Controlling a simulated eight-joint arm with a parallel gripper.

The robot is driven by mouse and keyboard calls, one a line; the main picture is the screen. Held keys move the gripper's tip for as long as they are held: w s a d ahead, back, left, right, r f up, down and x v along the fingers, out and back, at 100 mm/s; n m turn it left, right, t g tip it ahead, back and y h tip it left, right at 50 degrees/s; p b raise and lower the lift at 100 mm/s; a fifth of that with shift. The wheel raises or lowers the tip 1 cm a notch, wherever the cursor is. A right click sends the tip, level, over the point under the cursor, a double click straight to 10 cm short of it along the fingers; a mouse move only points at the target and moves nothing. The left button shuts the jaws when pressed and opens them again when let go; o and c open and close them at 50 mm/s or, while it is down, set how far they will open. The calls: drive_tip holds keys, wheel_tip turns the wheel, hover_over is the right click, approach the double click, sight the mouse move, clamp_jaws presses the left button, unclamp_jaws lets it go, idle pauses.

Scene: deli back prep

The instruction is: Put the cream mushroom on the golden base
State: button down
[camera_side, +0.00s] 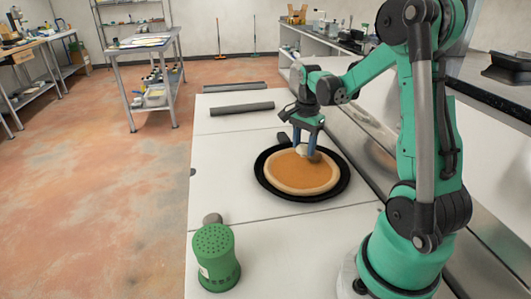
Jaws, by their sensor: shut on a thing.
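The golden base (286,174) is a round, flat, orange-gold disc with a paler rim. It lies in a black round pan (269,189) on the white table. My gripper (306,153) points down over the far part of the base, its blue fingers shut on the cream mushroom (301,149). Only a small pale part of the mushroom shows between and beside the fingers. It is at or just above the base's surface; I cannot tell whether it touches.
A green perforated canister (215,257) stands at the table's near left. A dark grey bar (242,109) and a flatter dark strip (234,87) lie at the far end. The white table (225,160) is clear left of the pan.

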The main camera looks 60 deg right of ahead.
sight(303, 158)
drive_tip(key=shift+f, duration=2.05)
drive_tip(key=shift+f, duration=0.15)
drive_tip(key=shift+c, duration=1.7)
unclamp_jaws()
wheel_tip(303, 158, up, 12)
drive_tip(key=shift+f, duration=0.1)
drive_tip(key=shift+a+r, duration=0.25)
drive_tip(key=shift+a, duration=0.05)
drive_tip(key=a+n+t, duration=0.7)
drive_tip(key=a+n, duration=1.3)
drive_tip(key=a, duration=0.1)
drive_tip(key=shift+a+f, duration=0.25)
drive_tip(key=shift+a, duration=0.05)
